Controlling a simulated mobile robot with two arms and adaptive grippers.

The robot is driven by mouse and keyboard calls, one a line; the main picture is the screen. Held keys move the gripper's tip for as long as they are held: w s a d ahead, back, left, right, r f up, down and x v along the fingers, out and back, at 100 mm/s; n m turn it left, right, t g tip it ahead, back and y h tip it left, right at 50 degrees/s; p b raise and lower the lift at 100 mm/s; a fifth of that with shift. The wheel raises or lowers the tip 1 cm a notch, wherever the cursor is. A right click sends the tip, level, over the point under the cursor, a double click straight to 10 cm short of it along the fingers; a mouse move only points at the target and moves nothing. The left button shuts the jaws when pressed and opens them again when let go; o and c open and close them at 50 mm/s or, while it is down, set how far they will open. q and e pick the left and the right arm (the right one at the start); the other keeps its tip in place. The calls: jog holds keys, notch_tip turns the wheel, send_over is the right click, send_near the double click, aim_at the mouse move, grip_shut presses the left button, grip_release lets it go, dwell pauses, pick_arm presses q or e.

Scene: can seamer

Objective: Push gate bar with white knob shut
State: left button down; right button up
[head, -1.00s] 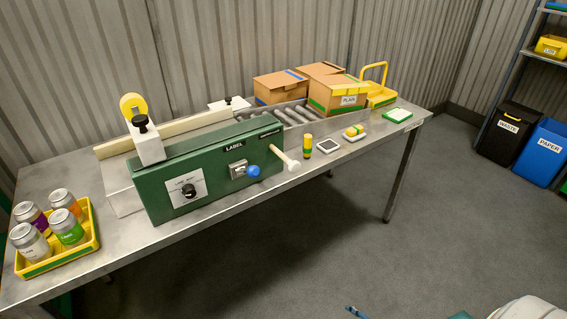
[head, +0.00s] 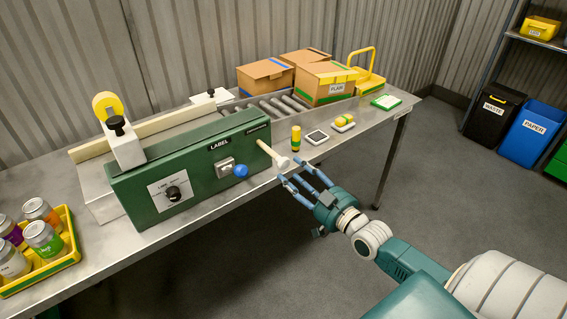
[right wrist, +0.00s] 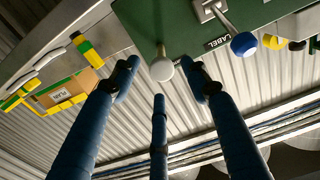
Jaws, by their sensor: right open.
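The gate bar (head: 265,151) is a cream rod with a white knob (head: 283,162) on its end. It sticks out from the right end of the green labelling machine (head: 160,182), over the front edge of the table. My right gripper (head: 295,171) is open, its blue fingertips close to the knob on its lower right side. In the right wrist view the white knob (right wrist: 162,69) shows between the spread fingertips. Whether any finger touches it I cannot tell. My left gripper is not in view.
A blue knob (head: 240,171) on a lever is on the machine's front, left of the bar. A yellow-green cylinder (head: 296,138), a small dark-topped device (head: 316,137) and a scanner-like item (head: 343,123) stand to the right. The floor in front is clear.

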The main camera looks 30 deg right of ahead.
aim_at(285, 166)
jog(key=shift+w+a, duration=0.2)
jog(key=shift+w, duration=2.5)
